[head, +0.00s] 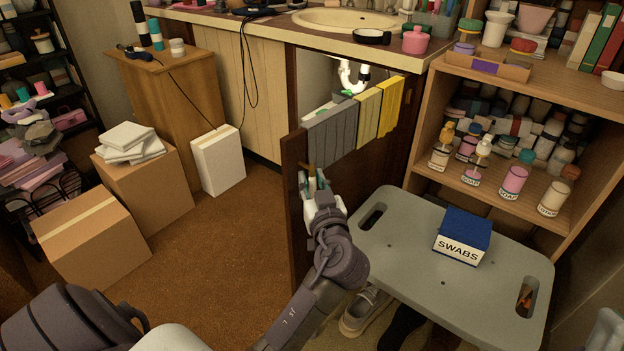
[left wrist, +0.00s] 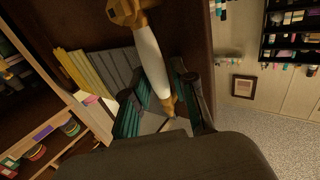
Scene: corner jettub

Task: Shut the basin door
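The basin door (head: 293,220) is a dark brown panel standing open, swung out from the cabinet under the basin (head: 345,20). Grey and yellow towels (head: 332,130) hang at its top. In the left wrist view the door handle (left wrist: 152,65) is a white bar with brass-coloured ends. My left gripper (head: 316,183) is at the door's handle side. In the left wrist view its teal-padded fingers (left wrist: 160,98) stand on either side of the handle's lower part, with gaps showing, so it looks open around the handle.
A grey stool (head: 400,235) bearing a blue swabs box (head: 463,236) stands right of the door. Shoes (head: 364,310) lie partly under it. A shelf of bottles (head: 520,155) is at the right. Cardboard boxes (head: 90,235) stand left; carpet between them and the door is clear.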

